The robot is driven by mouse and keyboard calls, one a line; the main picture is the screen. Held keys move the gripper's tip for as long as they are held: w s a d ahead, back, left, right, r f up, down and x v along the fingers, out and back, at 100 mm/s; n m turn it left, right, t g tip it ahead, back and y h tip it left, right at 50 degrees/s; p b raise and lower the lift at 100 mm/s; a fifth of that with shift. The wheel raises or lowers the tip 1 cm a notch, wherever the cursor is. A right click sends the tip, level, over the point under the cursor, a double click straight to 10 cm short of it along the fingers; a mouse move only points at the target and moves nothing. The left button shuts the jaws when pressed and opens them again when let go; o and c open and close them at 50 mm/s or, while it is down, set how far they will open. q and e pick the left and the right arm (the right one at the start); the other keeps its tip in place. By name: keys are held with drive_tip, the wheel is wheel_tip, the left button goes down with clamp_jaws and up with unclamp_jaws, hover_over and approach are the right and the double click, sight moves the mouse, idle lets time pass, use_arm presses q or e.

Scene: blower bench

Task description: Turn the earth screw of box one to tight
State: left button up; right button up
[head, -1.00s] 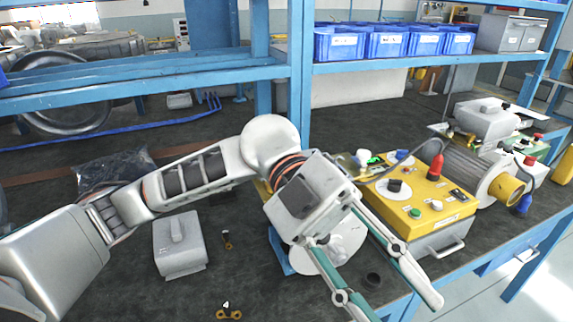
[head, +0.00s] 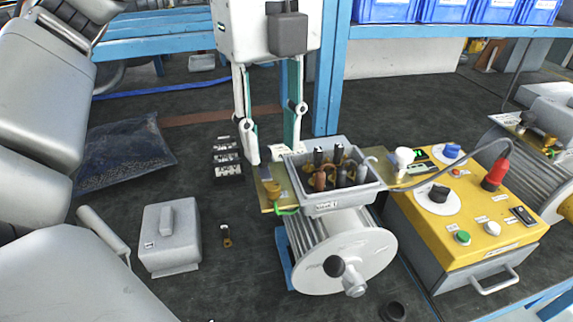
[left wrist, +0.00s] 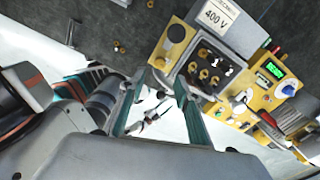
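Box one (head: 340,208) is an open grey terminal box on top of a grey ribbed motor (head: 340,240), with several dark and copper-coloured terminals inside. A brass screw (head: 273,188), apparently the earth screw, is on the yellow plate at the box's left, beside a green wire (head: 288,211). My left gripper (head: 272,154) points down behind the left part of the box, its two fingers apart with nothing between them. In the left wrist view the open fingers (left wrist: 162,80) are near the box's terminals (left wrist: 205,72). Contact with the screw cannot be told. My right gripper is not in view.
A yellow control box (head: 465,225) with knobs and a red plug stands at the right. A dark bag (head: 122,157) lies farther left. Blue shelf posts stand behind.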

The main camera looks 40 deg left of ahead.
sight(273, 186)
use_arm(q)
drive_tip(key=shift+a+f, duration=0.1)
drive_tip(key=shift+a, duration=0.05)
wheel_tip(273, 186, down, 6)
drive_tip(key=shift+r+b, duration=0.1)
drive_tip(key=shift+b, duration=0.7)
drive_tip(key=shift+f, duration=0.8)
clamp_jaws()
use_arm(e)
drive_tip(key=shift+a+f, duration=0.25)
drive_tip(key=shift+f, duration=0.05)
